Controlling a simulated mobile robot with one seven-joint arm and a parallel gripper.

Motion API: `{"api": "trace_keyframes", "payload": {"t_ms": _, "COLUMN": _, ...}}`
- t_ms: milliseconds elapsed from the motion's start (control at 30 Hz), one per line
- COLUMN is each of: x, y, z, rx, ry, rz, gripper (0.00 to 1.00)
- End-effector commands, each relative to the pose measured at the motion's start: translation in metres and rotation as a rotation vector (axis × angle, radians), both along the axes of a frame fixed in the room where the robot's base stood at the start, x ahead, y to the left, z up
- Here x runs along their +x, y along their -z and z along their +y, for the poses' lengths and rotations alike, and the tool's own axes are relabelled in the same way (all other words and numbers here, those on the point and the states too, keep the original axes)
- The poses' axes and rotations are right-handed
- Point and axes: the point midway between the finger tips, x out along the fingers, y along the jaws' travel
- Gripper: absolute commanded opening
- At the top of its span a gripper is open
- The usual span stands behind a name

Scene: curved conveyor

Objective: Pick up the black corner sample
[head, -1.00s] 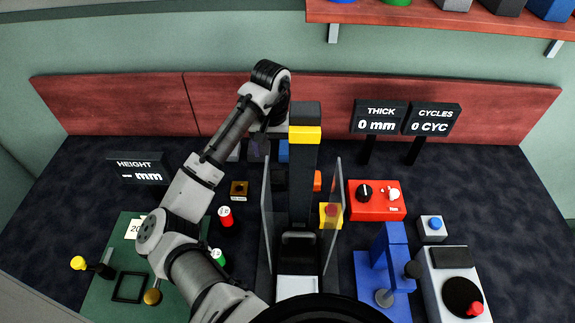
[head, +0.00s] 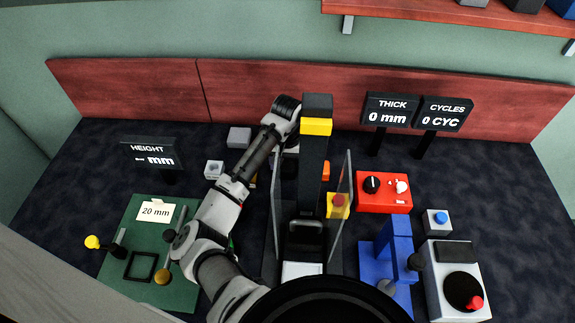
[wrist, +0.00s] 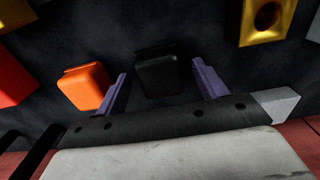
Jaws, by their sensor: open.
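The black corner sample (wrist: 160,75) is a dark block with rounded edges, lying on the dark surface in the wrist view. My gripper (wrist: 161,69) is open, with one purple finger to the left of the sample and one to the right. A gap shows on both sides, so neither finger visibly touches it. How far the fingertips are above the surface is hard to tell. In the head view my wrist points down behind the tall black column (head: 313,165), which, with my arm, largely hides the gripper and the sample.
An orange block (wrist: 85,87) sits close outside the left finger. A red-orange block (wrist: 12,80) lies farther left and a gold block with a hole (wrist: 267,18) lies upper right. Clear panels (head: 342,212) flank the column. A red control box (head: 383,192) stands to the right.

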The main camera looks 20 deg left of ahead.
Motion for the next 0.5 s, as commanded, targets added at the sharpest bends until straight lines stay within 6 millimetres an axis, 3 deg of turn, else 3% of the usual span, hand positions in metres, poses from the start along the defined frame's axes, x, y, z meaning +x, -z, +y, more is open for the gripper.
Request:
{"api": "trace_keyframes", "payload": {"t_ms": 133, "x": -0.001, "y": 0.013, "z": 0.0, "rx": 0.0, "ry": -0.001, "rz": 0.001, "gripper": 0.71}}
{"api": "trace_keyframes", "payload": {"t_ms": 367, "x": 0.0, "y": 0.015, "z": 0.0, "rx": -0.001, "ry": -0.001, "rz": 0.0, "gripper": 0.71}}
{"api": "trace_keyframes", "payload": {"t_ms": 500, "x": 0.0, "y": 0.015, "z": 0.0, "rx": -0.001, "ry": -0.001, "rz": 0.0, "gripper": 0.53}}
